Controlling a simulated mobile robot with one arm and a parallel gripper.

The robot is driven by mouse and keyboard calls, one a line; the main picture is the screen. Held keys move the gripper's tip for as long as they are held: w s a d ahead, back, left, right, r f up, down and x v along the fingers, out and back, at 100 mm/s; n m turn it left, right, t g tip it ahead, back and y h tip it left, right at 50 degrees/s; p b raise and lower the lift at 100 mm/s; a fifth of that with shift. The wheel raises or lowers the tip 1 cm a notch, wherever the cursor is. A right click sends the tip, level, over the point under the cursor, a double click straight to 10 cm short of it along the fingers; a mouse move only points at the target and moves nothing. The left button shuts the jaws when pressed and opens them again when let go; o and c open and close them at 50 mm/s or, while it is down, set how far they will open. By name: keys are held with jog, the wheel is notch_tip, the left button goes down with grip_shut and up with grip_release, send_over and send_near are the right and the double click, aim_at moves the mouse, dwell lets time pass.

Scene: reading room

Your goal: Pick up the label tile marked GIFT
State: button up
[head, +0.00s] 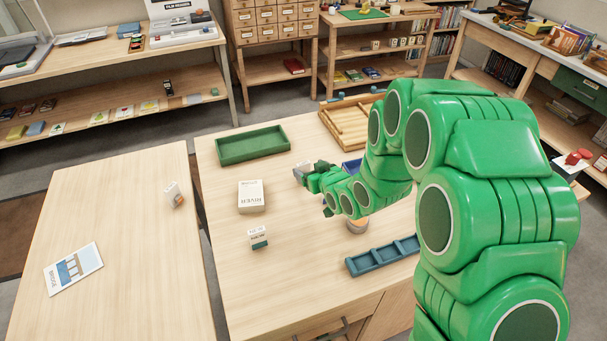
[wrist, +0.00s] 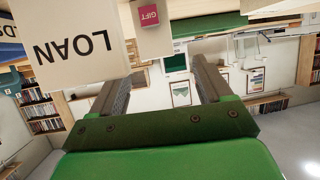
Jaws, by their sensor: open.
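The GIFT tile (wrist: 152,28) is a pale block with a pink label patch. It shows upside down at the top of the wrist view, ahead of my gripper (wrist: 155,76) and roughly in line with the gap between the fingers. Nothing is seen between the fingers, which stand wide apart. In the head view my gripper (head: 315,190) is low over the middle table, partly hidden by my arm. I cannot make out the GIFT label there. A large pale block marked LOAN (wrist: 72,55) is close beside the GIFT tile in the wrist view.
On the middle table are a green tray (head: 253,146), a thick pale book (head: 251,197), a small block with a teal label (head: 258,238), a blue divided tray (head: 380,256) and a wooden tray (head: 340,125). The table's left front is clear.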

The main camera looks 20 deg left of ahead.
aim_at(305, 165)
jog(key=x, duration=0.3)
jog(key=shift+w+f, duration=0.2)
jog(key=shift+f, duration=0.05)
jog(key=shift+w+a+f, duration=0.15)
jog(key=shift+w+a, duration=0.25)
jog(key=shift+a, duration=0.05)
jog(key=shift+c, duration=0.2)
jog(key=c, duration=1.1)
